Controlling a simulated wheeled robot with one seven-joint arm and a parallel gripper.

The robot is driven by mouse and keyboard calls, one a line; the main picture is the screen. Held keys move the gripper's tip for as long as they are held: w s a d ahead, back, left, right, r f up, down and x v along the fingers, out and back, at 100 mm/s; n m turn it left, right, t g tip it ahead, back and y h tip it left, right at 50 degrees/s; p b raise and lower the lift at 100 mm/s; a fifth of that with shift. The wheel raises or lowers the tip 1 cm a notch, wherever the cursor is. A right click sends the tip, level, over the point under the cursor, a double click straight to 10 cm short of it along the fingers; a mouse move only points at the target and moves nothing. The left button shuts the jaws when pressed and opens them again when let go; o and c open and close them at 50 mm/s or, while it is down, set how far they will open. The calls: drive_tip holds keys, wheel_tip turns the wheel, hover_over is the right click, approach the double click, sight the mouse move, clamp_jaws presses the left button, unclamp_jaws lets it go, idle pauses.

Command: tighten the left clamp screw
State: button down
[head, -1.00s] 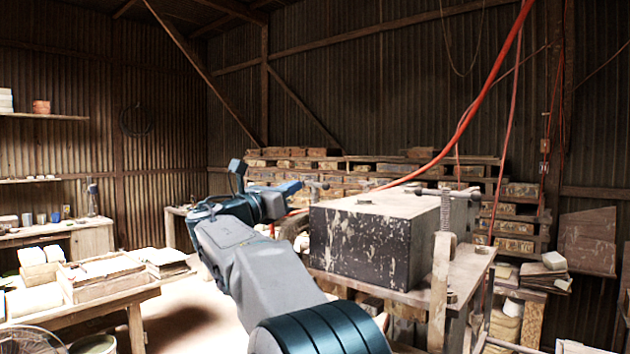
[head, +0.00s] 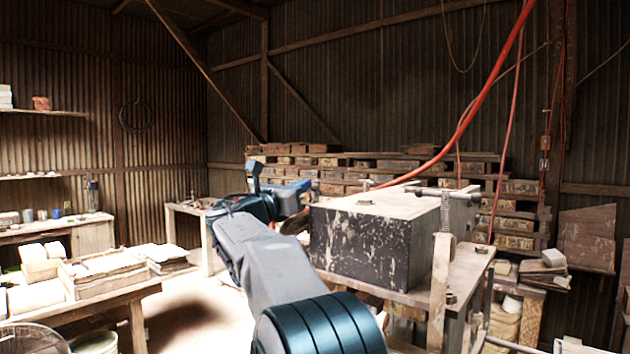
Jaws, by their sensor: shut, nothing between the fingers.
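The tile press's dark, paint-splashed block (head: 362,243) stands on a worn bench right of centre. The right clamp screw (head: 446,212) is a threaded rod with a crossbar handle, upright at the block's front right. The left clamp screw is near the block's left end; my gripper hides most of it, and I cannot tell how far it is turned. My gripper (head: 306,185) is shut and empty, level with the block's top left corner. I cannot tell whether it touches the left screw's handle.
An orange hose (head: 470,112) hangs down behind the block. Stacked tiles (head: 370,165) fill racks at the back. A table with a wooden tray (head: 105,284) stands at the left. Open floor lies between that table and my arm.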

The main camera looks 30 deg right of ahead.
drive_tip(key=shift+s+a, duration=0.1)
drive_tip(key=shift+a, duration=0.05)
drive_tip(key=r+b+v, duration=0.1)
drive_tip(key=r+v, duration=0.1)
drive_tip(key=v, duration=0.8)
drive_tip(key=shift+s+a+r, duration=0.15)
drive_tip(key=shift+a+r, duration=0.05)
drive_tip(key=shift+a, duration=0.35)
